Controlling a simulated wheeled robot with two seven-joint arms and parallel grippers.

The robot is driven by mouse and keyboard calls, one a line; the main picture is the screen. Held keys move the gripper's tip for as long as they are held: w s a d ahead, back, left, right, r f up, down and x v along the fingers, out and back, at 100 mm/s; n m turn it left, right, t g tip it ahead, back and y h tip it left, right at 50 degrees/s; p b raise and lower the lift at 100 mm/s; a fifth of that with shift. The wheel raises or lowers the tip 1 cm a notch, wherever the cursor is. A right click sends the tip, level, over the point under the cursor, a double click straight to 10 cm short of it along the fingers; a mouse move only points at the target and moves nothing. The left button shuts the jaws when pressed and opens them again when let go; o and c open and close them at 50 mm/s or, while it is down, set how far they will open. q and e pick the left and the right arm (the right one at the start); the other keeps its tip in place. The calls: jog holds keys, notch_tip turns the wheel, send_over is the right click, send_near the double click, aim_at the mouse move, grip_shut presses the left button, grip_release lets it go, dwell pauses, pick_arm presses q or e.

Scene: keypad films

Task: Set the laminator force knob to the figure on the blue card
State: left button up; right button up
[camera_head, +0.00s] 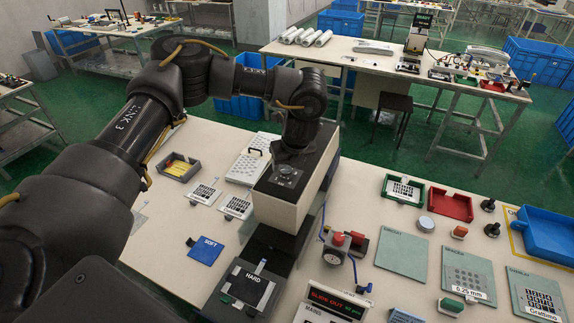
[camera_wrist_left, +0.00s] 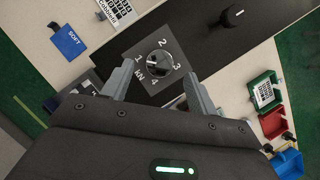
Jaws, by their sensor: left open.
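The force knob (camera_wrist_left: 158,65) is a round dial on a grey square plate marked 1 to 4 and kN, in the left wrist view. It sits on the laminator's black top; the laminator (camera_head: 275,207) has beige sides in the head view. My left gripper (camera_wrist_left: 157,74) is open, its two grey fingers apart, with the knob between them in the picture. I cannot tell whether they touch it or where its pointer stands. In the head view my left gripper (camera_head: 292,155) is over the laminator's top. A blue card (camera_head: 205,250) reading SOFT lies left; I can read no figure on it.
A second black knob (camera_wrist_left: 232,17) stands farther along the laminator top. Green (camera_head: 386,188) and red (camera_head: 470,210) trays lie right.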

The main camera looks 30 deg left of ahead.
aim_at(286, 170)
pick_arm(q)
jog(key=shift+p+x, duration=0.3)
jog(key=shift+x, duration=0.9)
jog(key=shift+a+f, duration=0.1)
jog(key=shift+f, duration=0.4)
jog(key=shift+w+f, duration=0.15)
jog(key=c, duration=1)
pick_arm(e)
jog(key=shift+w+d+r, duration=0.15)
jog(key=shift+d+r, duration=0.05)
jog(key=shift+r, duration=0.25)
